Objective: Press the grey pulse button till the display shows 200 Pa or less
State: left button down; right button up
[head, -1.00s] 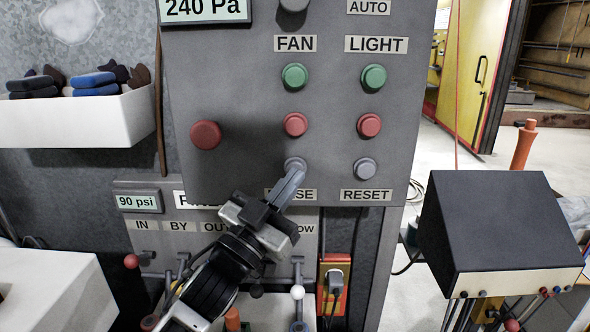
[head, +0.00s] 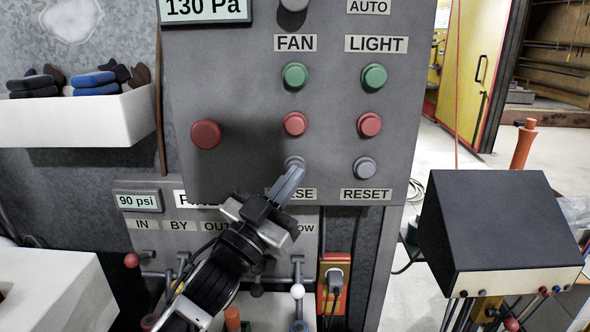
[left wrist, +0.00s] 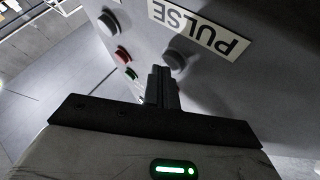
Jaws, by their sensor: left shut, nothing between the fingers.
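The display (head: 205,9) at the panel's top left reads 130 Pa; its top edge is cut off. The grey pulse button (head: 292,161) sits below the red fan button, partly hidden by my left gripper (head: 298,172). The left gripper is shut and empty, its fingertips just in front of the button's lower edge. In the left wrist view the pulse button (left wrist: 174,61) shows beside the shut fingertips (left wrist: 160,70), under the upside-down PULSE label (left wrist: 198,27). I cannot tell whether they touch. My right gripper is not in view.
A grey reset button (head: 364,168) is right of the pulse button. Green and red buttons sit above, and a large red button (head: 205,135) at the left. A lower panel with a 90 psi display (head: 138,201) and a dark box (head: 490,220) stand nearby.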

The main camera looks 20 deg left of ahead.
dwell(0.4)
pick_arm(q)
jog(key=shift+s+d, duration=0.2)
jog(key=shift+s, duration=0.6)
jog(key=s, duration=0.2)
jog(key=s+d+p, duration=0.1)
jog(key=s, duration=0.1)
jog(key=shift+s+d, duration=0.2)
jog(key=shift+s, duration=0.2)
